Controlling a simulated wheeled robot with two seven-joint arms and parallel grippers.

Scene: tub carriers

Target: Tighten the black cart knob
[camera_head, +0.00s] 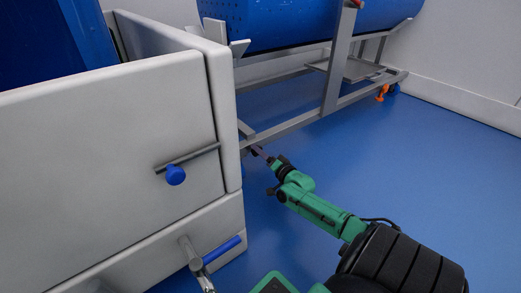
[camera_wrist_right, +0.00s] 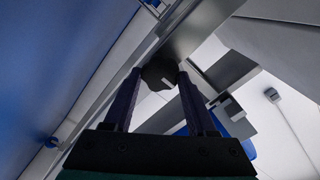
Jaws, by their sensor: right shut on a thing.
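The black cart knob (camera_wrist_right: 159,74) shows in the right wrist view as a dark, rounded, lobed piece beside a grey metal bar of the cart. My right gripper (camera_wrist_right: 158,78) is shut on it, with one dark finger on each side. In the head view my right gripper (camera_head: 258,151) reaches to the lower frame of the cart (camera_head: 290,126), just right of the white cabinet's corner. There the knob is too small and covered to make out clearly. My left gripper is not in view.
The cart carries a blue tub (camera_head: 300,22). A white cabinet (camera_head: 110,140) with a blue knob (camera_head: 175,175) and a blue-gripped lever (camera_head: 221,250) stands close on the left. An orange caster part (camera_head: 381,93) is at the far end. The blue floor on the right is clear.

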